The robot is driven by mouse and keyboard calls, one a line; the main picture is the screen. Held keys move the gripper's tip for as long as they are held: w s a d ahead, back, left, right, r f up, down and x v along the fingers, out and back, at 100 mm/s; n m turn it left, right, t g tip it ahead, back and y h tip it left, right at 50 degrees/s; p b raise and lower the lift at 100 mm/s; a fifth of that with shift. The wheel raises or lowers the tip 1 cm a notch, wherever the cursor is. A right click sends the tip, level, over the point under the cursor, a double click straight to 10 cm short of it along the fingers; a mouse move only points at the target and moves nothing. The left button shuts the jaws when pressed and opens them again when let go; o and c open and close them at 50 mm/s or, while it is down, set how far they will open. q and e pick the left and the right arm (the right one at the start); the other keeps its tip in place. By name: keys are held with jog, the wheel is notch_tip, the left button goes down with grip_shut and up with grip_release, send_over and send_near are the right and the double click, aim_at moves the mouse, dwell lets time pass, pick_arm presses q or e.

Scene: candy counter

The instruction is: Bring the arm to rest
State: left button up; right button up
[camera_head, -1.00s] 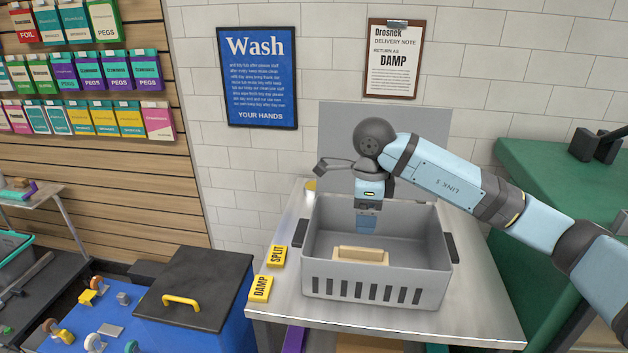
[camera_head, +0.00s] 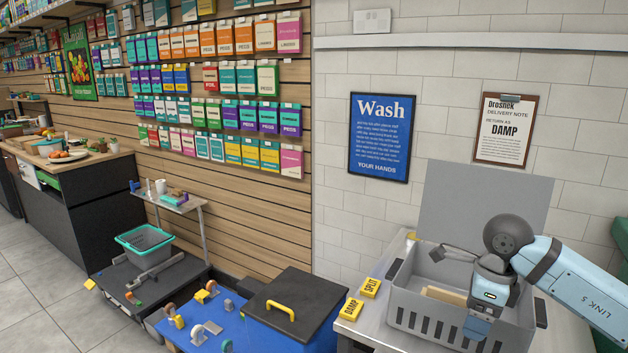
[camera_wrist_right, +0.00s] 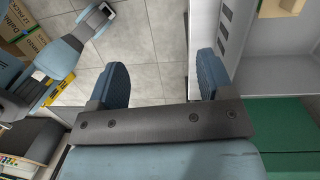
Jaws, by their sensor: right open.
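My right gripper (camera_head: 478,328) hangs in front of the front wall of the grey crate (camera_head: 415,322), hiding part of it. In the right wrist view its two dark blue fingers (camera_wrist_right: 162,80) are spread apart, with only floor tiles between them. The slotted wall of the crate (camera_wrist_right: 226,25) is to their right there. A tan block (camera_head: 443,295) lies inside the crate, partly hidden by the gripper, and is apart from it. My right arm comes in from the right edge. My left gripper is not seen in the head view.
The crate stands on a metal table (camera_head: 372,328) beside yellow SPLIT (camera_head: 370,287) and DAMP (camera_head: 350,308) labels. A blue bin with a black lid (camera_head: 297,308) is to the left. A clipboard note (camera_head: 505,130) reading DAMP hangs on the wall.

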jog(key=s+a+f+g+y, duration=0.1)
jog(key=s+a+f+y, duration=0.15)
jog(key=a, duration=0.35)
jog(key=s+a+f+g+y, duration=0.1)
jog(key=a+f+y, duration=0.25)
jog(key=a, duration=0.25)
jog(key=s+a+r+m+t+y, duration=0.3)
jog(key=s+a+m+y, duration=0.4)
jog(key=a+y, duration=0.4)
jog(key=d+f+m+t+h, duration=0.5)
jog(key=m+t, duration=0.3)
jog(key=m, duration=0.7)
jog(key=d+f+m+t+h, duration=0.5)
jog(key=m+t, duration=0.3)
jog(key=m, duration=0.7)
jog(key=s+d+f+m+g+h, duration=0.2)
jog(key=s+f+m+g+h, duration=0.35)
jog(key=s+f+m, duration=0.6)
pick_arm(q)
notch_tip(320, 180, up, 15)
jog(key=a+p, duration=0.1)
jog(key=p, duration=1.9)
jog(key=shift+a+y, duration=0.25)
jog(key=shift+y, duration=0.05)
pick_arm(e)
notch_tip(320, 180, up, 12)
jog(key=s+d+n, duration=0.1)
jog(key=n, duration=0.2)
jog(key=shift+s, duration=0.35)
